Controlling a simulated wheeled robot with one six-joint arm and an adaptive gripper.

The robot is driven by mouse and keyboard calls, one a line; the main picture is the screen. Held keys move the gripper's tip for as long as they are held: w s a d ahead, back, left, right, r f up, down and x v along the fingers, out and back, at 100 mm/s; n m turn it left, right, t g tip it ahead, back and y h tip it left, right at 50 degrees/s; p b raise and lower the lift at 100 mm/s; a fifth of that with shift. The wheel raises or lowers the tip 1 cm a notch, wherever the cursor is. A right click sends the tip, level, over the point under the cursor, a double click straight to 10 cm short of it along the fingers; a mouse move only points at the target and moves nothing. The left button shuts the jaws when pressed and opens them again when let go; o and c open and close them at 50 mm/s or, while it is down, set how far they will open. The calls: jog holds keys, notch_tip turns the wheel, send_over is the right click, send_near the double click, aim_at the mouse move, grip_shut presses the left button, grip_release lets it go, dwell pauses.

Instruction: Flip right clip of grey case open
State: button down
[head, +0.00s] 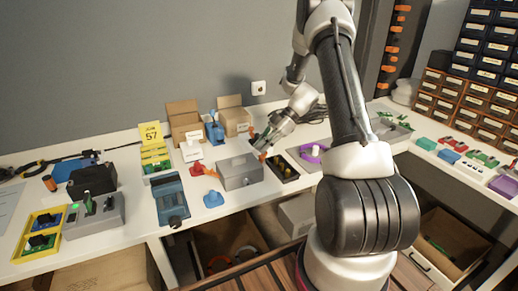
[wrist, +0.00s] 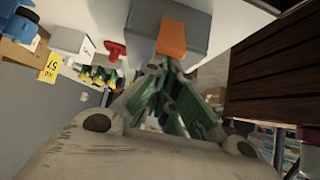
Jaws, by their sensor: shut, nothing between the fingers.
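The grey case (head: 240,173) sits shut on the white bench, and part of it shows at the top of the wrist view (wrist: 205,22). An orange clip (head: 262,157) is at the case's right end; in the wrist view the orange clip (wrist: 172,38) appears large, just beyond my fingertips. My gripper (head: 260,147) is shut and empty, with its green-padded fingers (wrist: 163,66) together at the clip. I cannot tell whether the fingertips touch it, or whether the clip is latched or flipped open. Another orange part (head: 211,172) shows at the case's left end.
A red object (head: 196,168) and a blue one (head: 213,199) lie left of the case. A dark tray (head: 284,168) lies close on its right. Open cardboard boxes (head: 184,117) stand behind. A blue meter-like device (head: 171,200) stands at the front left.

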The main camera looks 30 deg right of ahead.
jog(key=shift+d+f, duration=0.15)
jog(key=shift+d, duration=0.3)
jog(key=shift+d+r, duration=0.25)
jog(key=shift+d, duration=0.5)
